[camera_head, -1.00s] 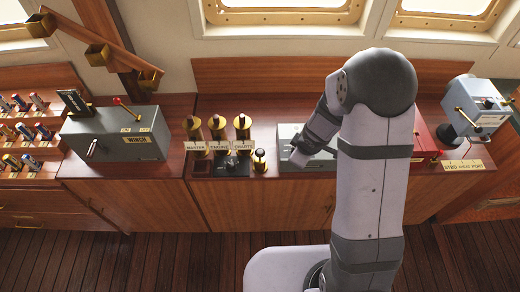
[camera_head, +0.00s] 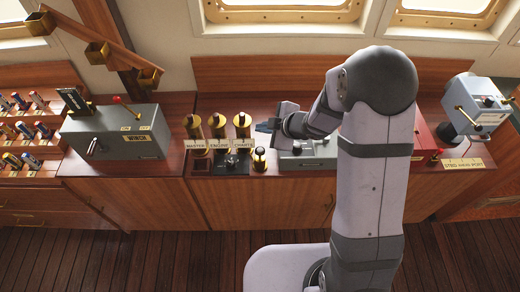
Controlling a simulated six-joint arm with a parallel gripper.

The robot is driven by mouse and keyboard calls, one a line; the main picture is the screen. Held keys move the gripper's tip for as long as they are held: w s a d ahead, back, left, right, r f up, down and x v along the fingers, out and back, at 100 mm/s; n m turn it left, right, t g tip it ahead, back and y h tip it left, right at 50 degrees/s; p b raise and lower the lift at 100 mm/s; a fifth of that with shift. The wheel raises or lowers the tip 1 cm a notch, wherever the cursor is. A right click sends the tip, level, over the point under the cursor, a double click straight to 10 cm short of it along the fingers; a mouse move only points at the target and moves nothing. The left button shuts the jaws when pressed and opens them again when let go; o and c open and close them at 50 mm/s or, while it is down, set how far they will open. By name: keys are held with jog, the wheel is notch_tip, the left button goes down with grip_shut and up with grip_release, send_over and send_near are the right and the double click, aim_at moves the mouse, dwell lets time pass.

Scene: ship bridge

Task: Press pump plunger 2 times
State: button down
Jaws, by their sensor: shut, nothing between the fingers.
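A small brass cylinder with a dark top (camera_head: 259,160) stands upright on the wooden counter, right of a black panel. It looks like the pump plunger, but no label on it can be read. My gripper (camera_head: 264,127) is shut and empty. Its fingers point left, behind and slightly right of the dark top in the picture. They appear apart from it, though their height above the counter is hard to judge.
Three brass cylinders labelled MASTER, ENGINE and CHARTS (camera_head: 218,127) stand close left of my fingers. A grey box (camera_head: 308,163) lies under my wrist. A grey WINCH box (camera_head: 115,135) is at left, and a red box (camera_head: 424,140) at right.

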jog(key=shift+f, duration=0.2)
jog(key=b, duration=0.7)
send_over(262, 152)
notch_tip(262, 152, down, 6)
jog(key=shift+s+d+f, duration=0.1)
jog(key=shift+f, duration=0.15)
jog(key=shift+f+b, duration=0.8)
jog(key=shift+f, duration=0.15)
jog(key=shift+f, duration=0.2)
dwell(0.7)
jog(key=shift+f+b, duration=0.25)
jog(key=shift+b, duration=0.05)
jog(key=shift+f+b, duration=1.25)
jog(key=shift+f, duration=0.35)
dwell(1.6)
jog(key=shift+r, duration=0.1)
jog(key=shift+r+p, duration=1.95)
jog(key=shift+p, duration=0.1)
